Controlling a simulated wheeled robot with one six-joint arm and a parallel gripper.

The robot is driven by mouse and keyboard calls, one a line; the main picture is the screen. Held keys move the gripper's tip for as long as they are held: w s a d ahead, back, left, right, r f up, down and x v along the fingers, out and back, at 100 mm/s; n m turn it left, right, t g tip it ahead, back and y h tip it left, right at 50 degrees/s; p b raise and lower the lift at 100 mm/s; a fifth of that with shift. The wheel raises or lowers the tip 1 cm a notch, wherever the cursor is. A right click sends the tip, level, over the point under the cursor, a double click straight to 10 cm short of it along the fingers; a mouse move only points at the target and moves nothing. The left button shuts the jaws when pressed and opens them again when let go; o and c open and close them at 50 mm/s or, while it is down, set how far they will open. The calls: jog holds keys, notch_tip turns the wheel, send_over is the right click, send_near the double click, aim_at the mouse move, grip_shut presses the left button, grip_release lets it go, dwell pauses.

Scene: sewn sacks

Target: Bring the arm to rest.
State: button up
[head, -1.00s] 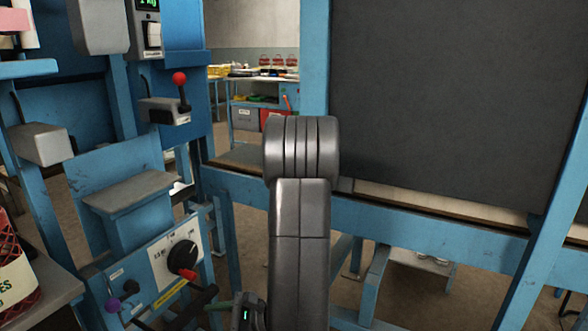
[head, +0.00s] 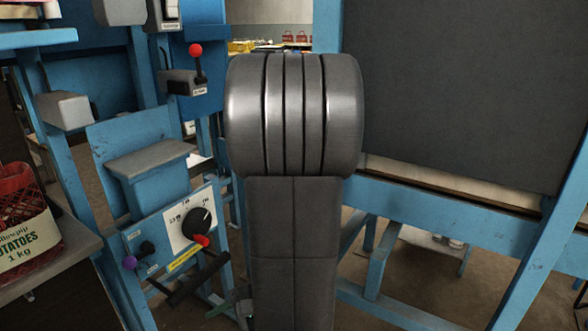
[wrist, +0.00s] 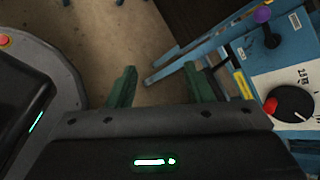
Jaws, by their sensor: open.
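My gripper (wrist: 160,88) shows in the wrist view with its two green fingers spread apart and nothing between them. Below the gap is bare brown floor and part of a blue frame leg. In the head view my grey arm stands upright in the middle, with its rounded joint near the camera. The gripper is mostly hidden in the head view.
A blue machine with a black dial (head: 197,222) stands at left; the dial (wrist: 292,103) is also right of the gripper. A red-knobbed lever (head: 196,50) is above. A potato sack (head: 22,225) sits on a shelf at far left. A dark panel (head: 460,90) fills the right.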

jog(key=shift+s+d+n, duration=0.25)
jog(key=shift+s+n, duration=0.05)
jog(key=shift+s, duration=0.2)
